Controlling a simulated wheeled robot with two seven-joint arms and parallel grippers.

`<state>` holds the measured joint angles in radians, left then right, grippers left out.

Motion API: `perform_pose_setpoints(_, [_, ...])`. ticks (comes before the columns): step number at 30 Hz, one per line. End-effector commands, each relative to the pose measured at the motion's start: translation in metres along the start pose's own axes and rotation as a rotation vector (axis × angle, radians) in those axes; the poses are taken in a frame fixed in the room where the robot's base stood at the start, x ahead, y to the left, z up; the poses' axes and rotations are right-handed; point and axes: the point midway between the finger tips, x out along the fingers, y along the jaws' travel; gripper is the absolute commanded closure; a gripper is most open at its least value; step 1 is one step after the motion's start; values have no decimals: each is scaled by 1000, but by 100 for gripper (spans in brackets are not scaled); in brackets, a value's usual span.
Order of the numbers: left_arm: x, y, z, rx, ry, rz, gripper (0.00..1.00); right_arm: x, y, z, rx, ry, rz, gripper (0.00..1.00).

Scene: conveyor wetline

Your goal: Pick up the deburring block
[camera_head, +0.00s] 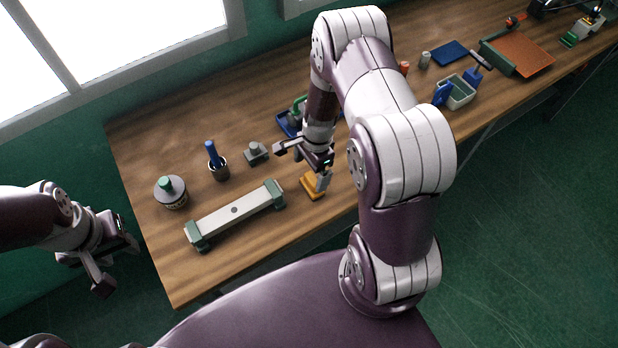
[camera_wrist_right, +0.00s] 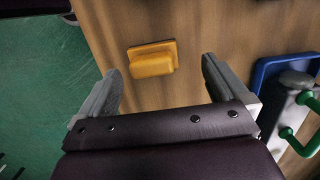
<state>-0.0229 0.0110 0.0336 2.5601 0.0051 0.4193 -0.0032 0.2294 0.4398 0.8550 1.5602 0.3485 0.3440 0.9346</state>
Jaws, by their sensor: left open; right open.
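The deburring block appears to be the yellow-orange block with a flat base (camera_head: 312,188), lying on the wooden bench near its front edge. In the right wrist view the block (camera_wrist_right: 152,60) lies beyond and between the two fingers, apart from both. My right gripper (camera_head: 302,166) is open and empty above the bench, close to the block; its finger partly covers the block in the head view. In its wrist view the gripper (camera_wrist_right: 160,78) has widely spread fingers. My left gripper (camera_head: 117,266) is open and empty, off the bench's left end.
A long pale bar with green ends (camera_head: 236,211) lies left of the block. A blue tray (camera_wrist_right: 262,75) holding a grey, green-handled tool is right of the fingers in the wrist view. A grey block (camera_head: 256,152), a cup (camera_head: 219,171) and a round container (camera_head: 171,194) stand further left.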

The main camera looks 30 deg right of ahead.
Motion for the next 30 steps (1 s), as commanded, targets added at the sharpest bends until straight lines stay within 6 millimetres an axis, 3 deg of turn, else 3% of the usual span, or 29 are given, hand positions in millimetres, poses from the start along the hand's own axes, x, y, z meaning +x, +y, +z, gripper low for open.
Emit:
perform_pose_setpoints(9, [-12, 0, -1, 0, 0, 0, 57, 50, 4, 1, -2, 0, 1, 0])
perform_pose_setpoints(17, [-12, 0, -2, 0, 0, 0, 57, 55, 3, 1, -3, 1, -1, 0])
perform_pose_setpoints(21, [-12, 0, -2, 0, 0, 0, 57, 54, 3, 1, -3, 1, -1, 46])
perform_pose_setpoints(23, [-12, 0, -2, 0, 0, 0, 57, 54, 3, 1, -3, 1, -1, 60])
perform_pose_setpoints(30, [-12, 0, -2, 0, 0, 0, 57, 54, 3, 1, -3, 1, -2, 60])
